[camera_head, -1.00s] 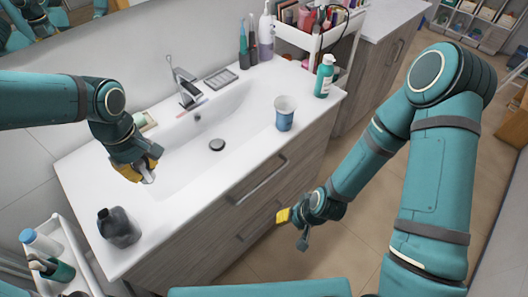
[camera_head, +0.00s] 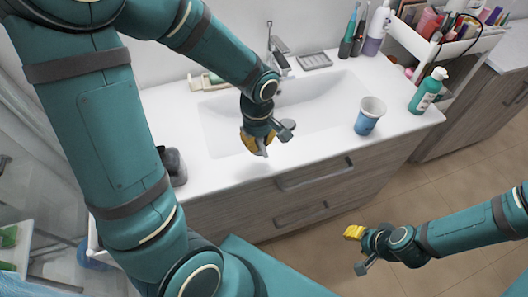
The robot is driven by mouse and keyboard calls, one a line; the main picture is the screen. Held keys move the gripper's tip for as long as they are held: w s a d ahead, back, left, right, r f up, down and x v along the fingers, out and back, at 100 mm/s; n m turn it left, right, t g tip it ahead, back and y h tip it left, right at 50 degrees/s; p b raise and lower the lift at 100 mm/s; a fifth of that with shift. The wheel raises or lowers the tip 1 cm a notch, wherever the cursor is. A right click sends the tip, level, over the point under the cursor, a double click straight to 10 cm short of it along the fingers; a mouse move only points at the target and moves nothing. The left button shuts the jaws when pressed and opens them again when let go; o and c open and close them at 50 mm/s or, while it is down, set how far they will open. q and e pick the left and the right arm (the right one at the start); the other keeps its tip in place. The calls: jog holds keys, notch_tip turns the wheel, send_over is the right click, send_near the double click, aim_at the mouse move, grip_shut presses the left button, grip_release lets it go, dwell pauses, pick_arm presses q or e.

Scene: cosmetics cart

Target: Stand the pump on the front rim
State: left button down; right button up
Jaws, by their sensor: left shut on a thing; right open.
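A teal pump bottle (camera_head: 426,93) with a white pump head stands upright on the right end of the white counter, near its front corner. A second, pale pump bottle (camera_head: 377,30) with a purplish lower part stands at the back. The front rim (camera_head: 235,171) of the sink counter is bare in the middle. My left gripper (camera_head: 257,146) is over the front part of the basin, pointing down. It is shut on a small pale thing, mostly hidden by the fingers; I cannot tell what it is. My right gripper (camera_head: 354,247) is open and empty, in front of the drawers.
A blue-and-white cup (camera_head: 369,116) stands right of the basin. A dark grey bottle (camera_head: 174,166) at left is partly hidden by my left arm. A soap dish (camera_head: 208,82), faucet (camera_head: 277,50) and toothbrushes (camera_head: 350,35) line the back. A cosmetics cart (camera_head: 455,45) stands right.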

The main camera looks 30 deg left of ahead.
pick_arm(q)
jog(key=shift+f+b, duration=0.45)
jog(key=shift+f, duration=2.2)
jog(key=shift+f, duration=0.2)
jog(key=c, duration=1)
grip_release()
jog(key=shift+o, duration=0.2)
jog(key=shift+r, duration=0.1)
jog(key=shift+r, duration=0.15)
notch_tip(320, 180, up, 12)
jog(key=shift+p, duration=1.25)
